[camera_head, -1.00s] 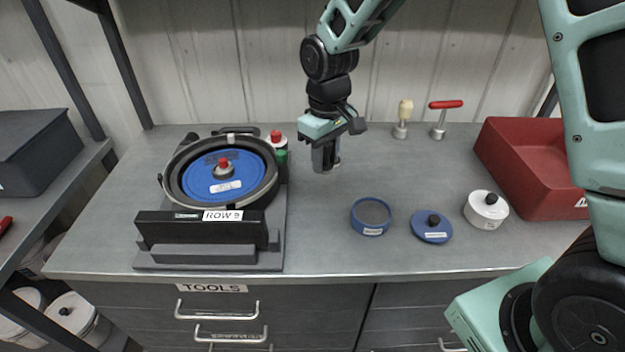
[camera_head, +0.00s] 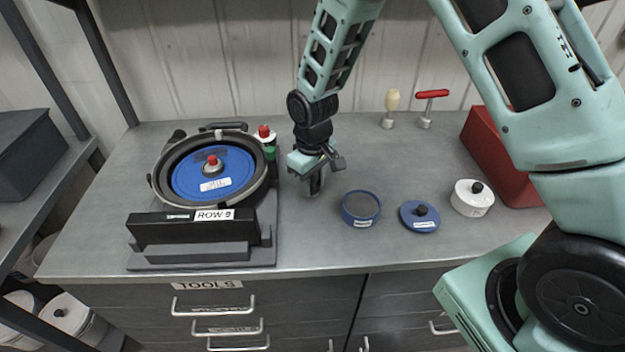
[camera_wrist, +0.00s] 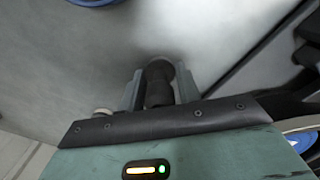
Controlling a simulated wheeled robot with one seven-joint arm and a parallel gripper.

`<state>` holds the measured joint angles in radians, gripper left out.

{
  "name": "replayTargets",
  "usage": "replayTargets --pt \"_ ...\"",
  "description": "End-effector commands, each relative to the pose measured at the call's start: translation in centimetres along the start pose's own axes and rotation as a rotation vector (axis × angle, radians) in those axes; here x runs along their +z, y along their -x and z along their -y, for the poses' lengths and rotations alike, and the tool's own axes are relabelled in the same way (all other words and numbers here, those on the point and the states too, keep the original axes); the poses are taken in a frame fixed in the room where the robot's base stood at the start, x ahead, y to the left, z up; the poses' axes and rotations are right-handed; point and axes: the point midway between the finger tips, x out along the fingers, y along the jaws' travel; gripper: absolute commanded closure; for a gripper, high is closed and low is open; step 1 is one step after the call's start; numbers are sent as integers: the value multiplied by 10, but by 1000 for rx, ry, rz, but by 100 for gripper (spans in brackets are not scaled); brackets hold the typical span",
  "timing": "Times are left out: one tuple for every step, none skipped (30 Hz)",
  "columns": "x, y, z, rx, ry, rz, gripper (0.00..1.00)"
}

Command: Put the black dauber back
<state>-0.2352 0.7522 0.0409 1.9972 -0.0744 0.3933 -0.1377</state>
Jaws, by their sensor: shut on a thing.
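My gripper (camera_head: 316,190) points down over the bench, just right of the seed meter, with its fingers low near the bench top. In the wrist view my gripper (camera_wrist: 158,88) is shut on the black dauber (camera_wrist: 158,80), a dark, rounded-ended piece between the two grey fingers. In the head view the fingers mostly hide the dauber. I cannot tell whether its lower end touches the bench. A small pale round thing (camera_wrist: 102,112) shows beside the left finger in the wrist view; I cannot tell what it is.
The seed meter (camera_head: 262,190) with its blue disc stands left. A red-capped bottle (camera_head: 264,133) is behind it. A cream-handled tool (camera_head: 392,101), red T-handle (camera_head: 431,94) and red bin (camera_head: 487,140) stand behind.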

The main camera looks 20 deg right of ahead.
Motion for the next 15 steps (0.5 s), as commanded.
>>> replayTargets --pt "0 0 0 0 0 0 89" --pt "0 0 0 0 0 -1 89" --pt "0 0 0 0 0 0 89" --pt "0 -1 0 0 0 0 89" --pt "0 -2 0 0 0 0 89" --pt "0 -3 0 0 0 0 89" --pt "0 -3 0 0 0 0 64" --pt "0 -3 0 0 0 0 56" --pt "0 -2 0 0 0 0 45" --pt "0 -2 0 0 0 0 45" --pt "0 -2 0 0 0 0 45" --pt "0 -2 0 0 0 0 45" --pt "0 -2 0 0 0 0 45" --pt "0 -2 0 0 0 0 45" --pt "0 -2 0 0 0 0 45"
